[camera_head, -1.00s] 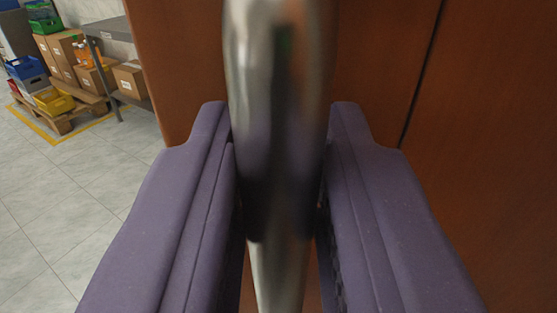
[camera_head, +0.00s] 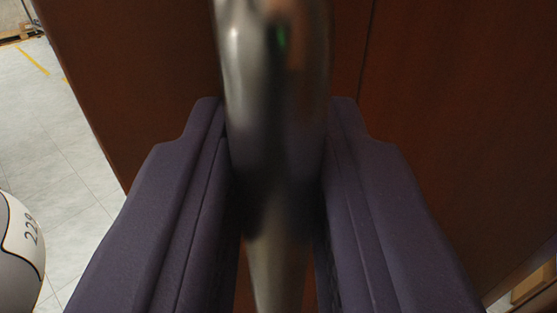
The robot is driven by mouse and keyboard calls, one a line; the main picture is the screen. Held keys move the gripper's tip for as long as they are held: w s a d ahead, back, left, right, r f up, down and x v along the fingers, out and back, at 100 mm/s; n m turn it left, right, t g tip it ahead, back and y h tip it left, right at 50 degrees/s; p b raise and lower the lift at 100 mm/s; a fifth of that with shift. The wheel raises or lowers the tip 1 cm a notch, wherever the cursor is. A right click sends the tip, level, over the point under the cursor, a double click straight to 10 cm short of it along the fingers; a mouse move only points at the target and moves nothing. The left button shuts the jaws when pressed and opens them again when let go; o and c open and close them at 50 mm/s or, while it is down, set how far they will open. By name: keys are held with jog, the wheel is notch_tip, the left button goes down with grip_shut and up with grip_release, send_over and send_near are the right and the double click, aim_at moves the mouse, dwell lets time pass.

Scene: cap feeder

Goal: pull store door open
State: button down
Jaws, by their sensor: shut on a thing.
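The store door is a brown wooden panel (camera_head: 130,60) that fills much of the view behind my gripper. Its left edge slants down beside the pale floor. A shiny metal bar handle (camera_head: 275,120) stands upright in front of it. My gripper (camera_head: 280,130) has two purple fingers, one on each side of the handle, and is shut on it. The handle and fingers hide the middle of the door. A dark seam (camera_head: 369,40) runs down right of the handle, with a darker brown panel (camera_head: 460,120) beyond it.
Pale tiled floor (camera_head: 55,120) with a yellow line (camera_head: 32,58) lies at left. Part of a wooden pallet (camera_head: 18,36) shows at the top left corner. At the lower right, a light brown wooden-looking piece (camera_head: 532,284) shows past the dark panel's edge.

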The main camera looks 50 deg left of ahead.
dwell(0.3)
jog(key=c, duration=1.1)
grip_release()
jog(key=shift+s+d, duration=0.1)
jog(key=p+v, duration=0.2)
jog(key=v, duration=0.5)
jog(key=shift+s+d, duration=0.25)
jog(key=shift+d, duration=0.05)
